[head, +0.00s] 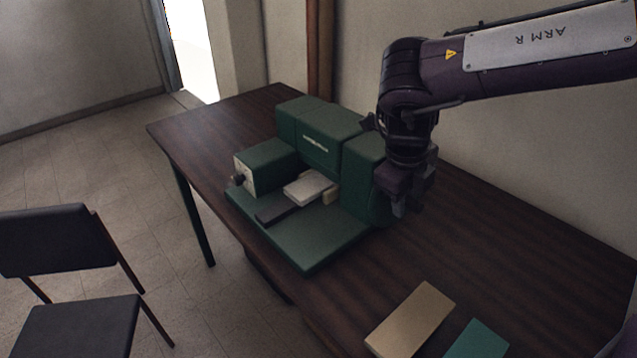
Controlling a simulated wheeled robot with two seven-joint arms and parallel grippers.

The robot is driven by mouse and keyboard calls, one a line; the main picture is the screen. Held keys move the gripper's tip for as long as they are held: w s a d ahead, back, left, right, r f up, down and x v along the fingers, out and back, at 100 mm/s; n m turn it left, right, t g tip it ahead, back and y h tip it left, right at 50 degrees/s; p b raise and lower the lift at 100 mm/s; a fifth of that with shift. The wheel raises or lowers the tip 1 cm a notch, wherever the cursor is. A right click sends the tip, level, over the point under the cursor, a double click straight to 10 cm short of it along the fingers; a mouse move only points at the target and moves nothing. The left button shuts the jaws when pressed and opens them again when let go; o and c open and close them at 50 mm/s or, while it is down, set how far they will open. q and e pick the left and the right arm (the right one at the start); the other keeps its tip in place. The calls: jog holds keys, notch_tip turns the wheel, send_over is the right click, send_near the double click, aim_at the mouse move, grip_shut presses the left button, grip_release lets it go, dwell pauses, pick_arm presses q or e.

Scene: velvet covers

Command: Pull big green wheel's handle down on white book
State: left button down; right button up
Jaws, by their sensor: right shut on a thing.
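A green press-like machine (308,255) stands on the dark wooden table. A white book (310,187) lies flat on its bed, under the raised middle part. The big green wheel (362,180) is at the machine's right side, seen nearly edge-on and partly covered by my arm. My right gripper (402,208) points down against the wheel's right side and is shut on the wheel's handle. The fingers hide the handle. My left gripper is not in view.
A tan book (411,320) and a green book (478,342) lie on the table's near part. A wall runs close behind the table. A black chair (75,285) stands on the floor at left. The table right of the machine is clear.

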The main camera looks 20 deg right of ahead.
dwell(0.3)
jog(key=shift+s+a+f+b, duration=0.1)
jog(key=shift+a+f+b, duration=0.1)
jog(key=shift+f+b, duration=0.35)
jog(key=shift+f, duration=0.1)
jog(key=shift+a+f+b, duration=0.1)
jog(key=shift+f+b, duration=0.25)
jog(key=shift+f, duration=0.2)
jog(key=shift+s+f+b, duration=0.1)
jog(key=shift+f+b, duration=0.3)
jog(key=shift+f, duration=0.2)
jog(key=shift+f+b, duration=0.45)
jog(key=shift+f, duration=0.2)
